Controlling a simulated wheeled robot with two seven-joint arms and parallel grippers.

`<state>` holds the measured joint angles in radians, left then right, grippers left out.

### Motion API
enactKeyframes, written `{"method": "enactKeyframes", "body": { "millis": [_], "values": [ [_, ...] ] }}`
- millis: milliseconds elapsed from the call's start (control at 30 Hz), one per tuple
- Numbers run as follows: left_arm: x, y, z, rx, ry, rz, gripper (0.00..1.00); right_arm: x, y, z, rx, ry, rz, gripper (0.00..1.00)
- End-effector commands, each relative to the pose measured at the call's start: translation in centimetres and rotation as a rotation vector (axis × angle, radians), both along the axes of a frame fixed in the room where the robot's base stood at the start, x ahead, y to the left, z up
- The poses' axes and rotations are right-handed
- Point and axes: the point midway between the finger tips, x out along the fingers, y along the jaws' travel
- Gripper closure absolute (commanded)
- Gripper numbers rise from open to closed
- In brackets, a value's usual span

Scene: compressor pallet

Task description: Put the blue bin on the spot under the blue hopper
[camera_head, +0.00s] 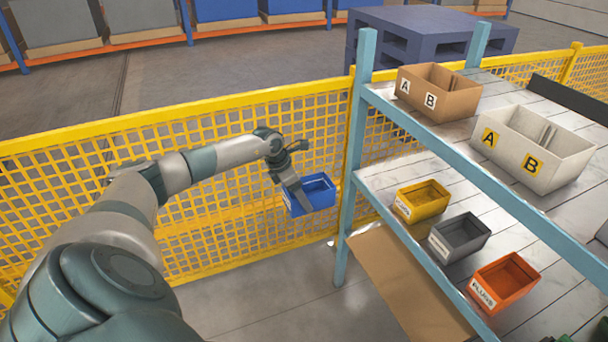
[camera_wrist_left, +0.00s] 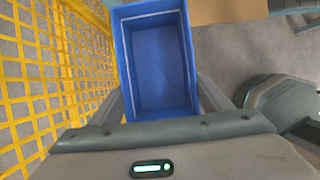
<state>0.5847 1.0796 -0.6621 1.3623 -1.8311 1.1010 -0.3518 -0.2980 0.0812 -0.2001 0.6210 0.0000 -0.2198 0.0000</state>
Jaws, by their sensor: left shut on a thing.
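The blue bin (camera_head: 319,194) is open-topped, looks empty and has a white label on one side. It hangs in the air beside the yellow mesh fence, left of the shelf rack's blue-grey post. My left gripper (camera_head: 293,191) is shut on it. In the left wrist view the blue bin (camera_wrist_left: 158,62) sits between the two fingers of my left gripper (camera_wrist_left: 163,100), one along each side. I see no blue hopper and no marked spot in either view. My right gripper is not in view.
The yellow fence (camera_head: 225,118) runs close behind my left arm. The rack's post (camera_head: 350,200) stands just right of the bin. Its lower shelf holds a yellow bin (camera_head: 422,200), a grey bin (camera_head: 459,238) and an orange bin (camera_head: 504,283). A brown box (camera_head: 438,92) and a white box (camera_head: 530,150) stand above.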

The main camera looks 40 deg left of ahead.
Motion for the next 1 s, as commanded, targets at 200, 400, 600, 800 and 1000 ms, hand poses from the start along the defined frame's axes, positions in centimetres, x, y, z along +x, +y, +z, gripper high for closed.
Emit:
{"method": "enactKeyframes", "body": {
  "millis": [200,400,600,800,1000],
  "values": [
    [-0.2,-1.5,-0.3,0.0,0.0,-0.062,0.53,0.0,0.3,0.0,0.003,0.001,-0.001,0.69],
    [-1.2,-6.9,-1.3,-0.003,-0.001,-0.306,0.53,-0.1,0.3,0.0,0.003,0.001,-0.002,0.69],
    [-3.9,-16.0,-2.1,-0.004,-0.004,-0.77,0.53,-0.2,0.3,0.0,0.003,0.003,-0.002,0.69],
    [-8.7,-25.2,-1.9,-0.004,-0.005,-1.368,0.53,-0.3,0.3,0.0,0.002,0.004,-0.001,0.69],
    [-14.8,-32.4,-0.6,0.0,-0.006,-2.029,0.53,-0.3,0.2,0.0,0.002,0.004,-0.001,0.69]
  ]
}}
